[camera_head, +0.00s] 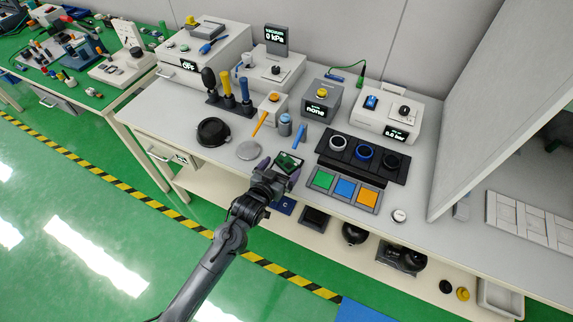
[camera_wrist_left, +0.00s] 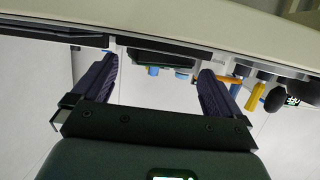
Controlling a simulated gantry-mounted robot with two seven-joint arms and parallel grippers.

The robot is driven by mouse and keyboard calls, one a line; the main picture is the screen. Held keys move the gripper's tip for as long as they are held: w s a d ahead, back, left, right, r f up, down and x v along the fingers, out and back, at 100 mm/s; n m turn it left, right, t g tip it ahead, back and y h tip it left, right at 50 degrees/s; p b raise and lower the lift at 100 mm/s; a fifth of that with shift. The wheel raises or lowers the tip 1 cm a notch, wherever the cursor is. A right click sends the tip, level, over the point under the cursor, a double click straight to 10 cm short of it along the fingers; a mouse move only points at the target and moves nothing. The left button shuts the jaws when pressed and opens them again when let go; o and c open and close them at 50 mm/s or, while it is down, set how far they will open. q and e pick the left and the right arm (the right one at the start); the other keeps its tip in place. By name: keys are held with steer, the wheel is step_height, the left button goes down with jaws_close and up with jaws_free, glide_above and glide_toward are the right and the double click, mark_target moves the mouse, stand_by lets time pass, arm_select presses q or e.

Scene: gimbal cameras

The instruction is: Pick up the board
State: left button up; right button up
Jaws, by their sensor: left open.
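A small green circuit board (camera_head: 286,161) shows at the end of my left gripper (camera_head: 284,168) in the head view, near the front edge of the bench. The gripper partly hides it. In the left wrist view, my left gripper (camera_wrist_left: 158,68) has its two dark ridged fingers spread wide. A thin dark slab with a greenish edge, which looks like the board (camera_wrist_left: 152,59), lies edge-on across the gap between the fingertips. I cannot tell whether the fingers touch it. My right gripper is in neither view.
Green, blue and orange pads (camera_head: 344,188) and a dark block with three rings (camera_head: 363,155) are right of the gripper. A grey disc (camera_head: 249,150) and black round dish (camera_head: 213,132) are left. A pale slanted panel (camera_head: 490,100) rises at right.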

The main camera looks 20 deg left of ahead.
arm_select(q)
steer(key=shift+x, duration=1.05)
steer(key=c, duration=0.9)
